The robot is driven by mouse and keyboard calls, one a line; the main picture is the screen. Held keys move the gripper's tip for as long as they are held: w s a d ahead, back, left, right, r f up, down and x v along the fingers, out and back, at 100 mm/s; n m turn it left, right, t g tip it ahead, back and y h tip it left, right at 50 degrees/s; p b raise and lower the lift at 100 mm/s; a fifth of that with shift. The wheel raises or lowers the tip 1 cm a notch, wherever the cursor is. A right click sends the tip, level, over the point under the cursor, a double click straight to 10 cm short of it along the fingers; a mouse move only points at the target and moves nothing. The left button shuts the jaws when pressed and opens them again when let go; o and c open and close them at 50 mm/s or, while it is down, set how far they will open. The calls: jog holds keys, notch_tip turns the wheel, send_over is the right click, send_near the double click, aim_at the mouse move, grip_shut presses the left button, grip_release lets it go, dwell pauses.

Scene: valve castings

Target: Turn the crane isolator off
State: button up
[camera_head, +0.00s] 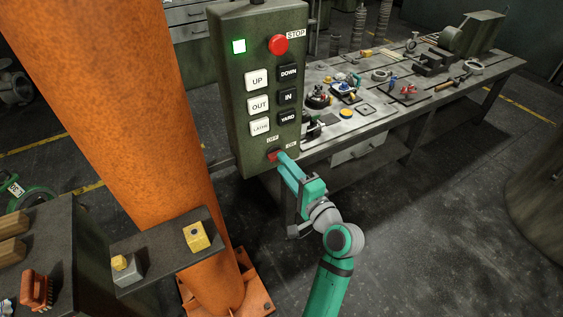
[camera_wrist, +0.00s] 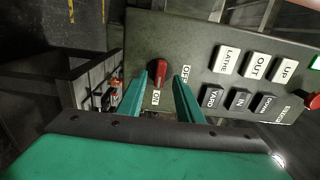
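The crane isolator is a red rotary handle (camera_wrist: 160,71) low on the dark green control box (camera_head: 222,60). In the wrist view its handle runs lengthwise with its near end towards the ON label (camera_wrist: 156,97). The OFF label (camera_wrist: 186,74) is to its right. The isolator also shows in the head view (camera_head: 272,155), partly hidden by my gripper. My gripper (camera_wrist: 159,80) is open, with its teal fingertips on either side of the handle and gaps visible. I cannot tell whether the tips reach past its face. A green lamp (camera_head: 239,46) is lit.
The box has a red STOP button (camera_head: 278,44) and several white and black buttons above the isolator. An orange column (camera_head: 140,100) stands left of it. A workbench (camera_head: 430,108) with valve parts is behind right.

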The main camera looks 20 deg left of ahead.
jog(key=shift+x, duration=1.2)
grip_shut()
jog(key=shift+n, duration=0.4)
jog(key=n, duration=1.7)
